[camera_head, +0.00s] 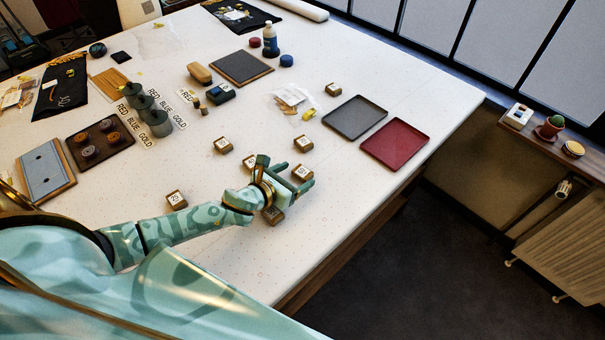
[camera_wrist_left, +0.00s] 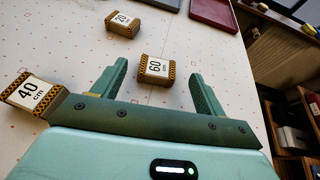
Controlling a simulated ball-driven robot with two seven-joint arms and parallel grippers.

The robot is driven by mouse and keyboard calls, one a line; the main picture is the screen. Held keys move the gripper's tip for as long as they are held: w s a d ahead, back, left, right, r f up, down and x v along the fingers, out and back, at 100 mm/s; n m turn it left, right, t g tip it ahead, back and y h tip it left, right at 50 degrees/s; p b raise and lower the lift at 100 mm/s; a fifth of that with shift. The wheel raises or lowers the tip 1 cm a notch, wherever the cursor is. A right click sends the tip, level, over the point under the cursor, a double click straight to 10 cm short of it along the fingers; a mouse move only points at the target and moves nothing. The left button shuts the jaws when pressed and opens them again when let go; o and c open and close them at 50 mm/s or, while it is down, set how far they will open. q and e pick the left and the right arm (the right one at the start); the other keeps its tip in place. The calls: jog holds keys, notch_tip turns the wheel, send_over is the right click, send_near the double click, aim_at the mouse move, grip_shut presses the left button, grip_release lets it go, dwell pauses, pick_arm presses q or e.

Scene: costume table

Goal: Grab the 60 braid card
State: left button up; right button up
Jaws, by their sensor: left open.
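The 60 braid card is a small brown block with a striped edge and a white "60 cm" label. It lies on the table in the left wrist view (camera_wrist_left: 155,70), and shows in the head view (camera_head: 302,173). My left gripper (camera_head: 288,174) is open and empty, reaching low over the table. In the left wrist view its fingertips (camera_wrist_left: 160,71) appear on either side of the 60 card, with a gap on both sides. I cannot tell the exact height between them. My right gripper is not in view.
The 40 card (camera_wrist_left: 35,94) lies just left of my left gripper. The 20 card (camera_wrist_left: 123,24) lies beyond the 60 card. A grey tray (camera_head: 355,117) and a red tray (camera_head: 396,145) lie further right, near the table edge.

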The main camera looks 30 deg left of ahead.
aim_at(303, 172)
pick_arm(q)
jog(key=x, duration=0.4)
jog(key=shift+a+f+b, duration=0.1)
jog(key=shift+f+b, duration=0.1)
jog(key=shift+b, duration=0.1)
jog(key=shift+s+r, duration=0.1)
jog(key=shift+s, duration=0.05)
jog(key=shift+c, duration=1)
jog(key=c, duration=0.8)
jog(key=shift+c, duration=0.2)
